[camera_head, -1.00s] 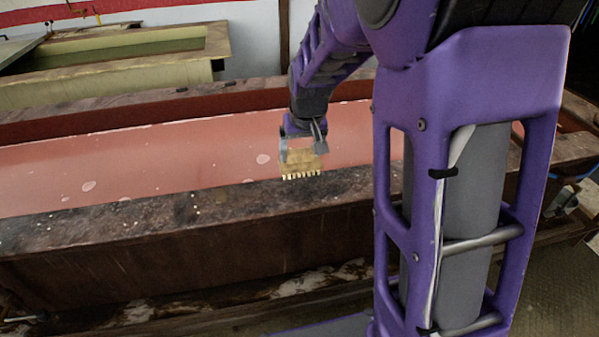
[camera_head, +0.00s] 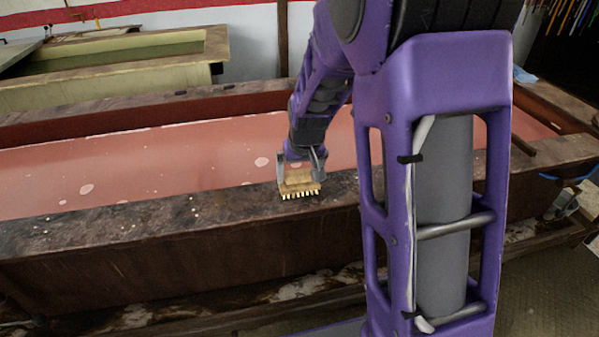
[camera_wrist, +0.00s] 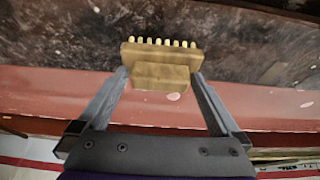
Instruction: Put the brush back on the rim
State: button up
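The brush (camera_head: 298,181), a tan block with a row of pale bristles, is between the two fingers of my gripper (camera_head: 301,165). It hangs over the dark, worn near rim (camera_head: 110,219) of the long trough, bristles downward. In the wrist view the brush (camera_wrist: 160,75) sits between the fingertips of my gripper (camera_wrist: 160,80), with the rim (camera_wrist: 60,35) behind its bristles. My gripper is shut on the block. I cannot tell whether the bristles touch the rim.
Reddish liquid (camera_head: 130,167) with pale patches fills the trough behind the near rim. A pale yellow tub (camera_head: 100,92) stands behind it. The near rim left of the brush is clear apart from small pale specks.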

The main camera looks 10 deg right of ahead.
jog(key=shift+r, duration=0.6)
jog(key=v, duration=1.1)
jog(key=shift+p, duration=0.45)
jog(key=shift+s, duration=0.15)
